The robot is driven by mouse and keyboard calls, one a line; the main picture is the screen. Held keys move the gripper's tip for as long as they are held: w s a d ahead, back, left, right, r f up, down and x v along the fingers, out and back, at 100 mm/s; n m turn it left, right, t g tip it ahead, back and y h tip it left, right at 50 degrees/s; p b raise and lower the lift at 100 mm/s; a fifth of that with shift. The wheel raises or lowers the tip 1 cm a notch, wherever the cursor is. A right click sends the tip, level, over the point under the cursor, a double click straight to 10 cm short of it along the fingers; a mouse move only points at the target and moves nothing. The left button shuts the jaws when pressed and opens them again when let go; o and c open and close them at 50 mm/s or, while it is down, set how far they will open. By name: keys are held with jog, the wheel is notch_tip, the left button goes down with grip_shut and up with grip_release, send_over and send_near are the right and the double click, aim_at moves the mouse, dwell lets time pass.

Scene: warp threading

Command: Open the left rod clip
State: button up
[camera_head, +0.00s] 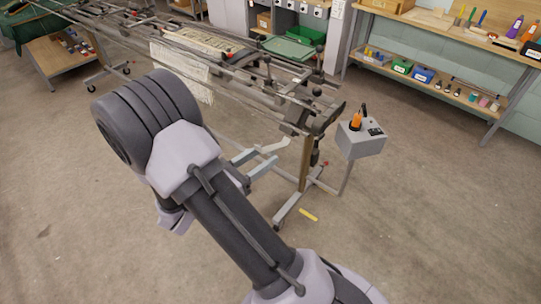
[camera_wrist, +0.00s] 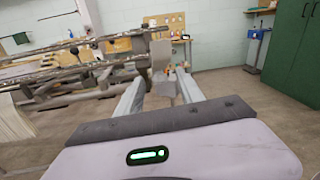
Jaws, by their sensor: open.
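The warp-threading machine (camera_head: 297,115) is a long frame of grey metal rods and bars, running from upper left to the centre. Several dark fittings and knobs sit along its near end; I cannot tell which is the left rod clip, or whether it is open. The rods (camera_wrist: 62,73) also show at the left in the wrist view. My gripper (camera_wrist: 160,77) is open, its two pale fingers apart and nothing held. In the head view, its fingers appear beside the machine's near end, partly behind my arm. I see no clear contact with the machine.
A grey control box (camera_head: 362,138) with an orange-topped item stands right of the machine's end. A workbench (camera_head: 440,35) with tools and bins is at the back right. A green cabinet (camera_wrist: 293,50) stands at the right in the wrist view. The foreground floor is clear.

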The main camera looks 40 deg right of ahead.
aim_at(267, 154)
jog(key=shift+d+b, duration=0.35)
jog(key=shift+d, duration=1.45)
grip_shut()
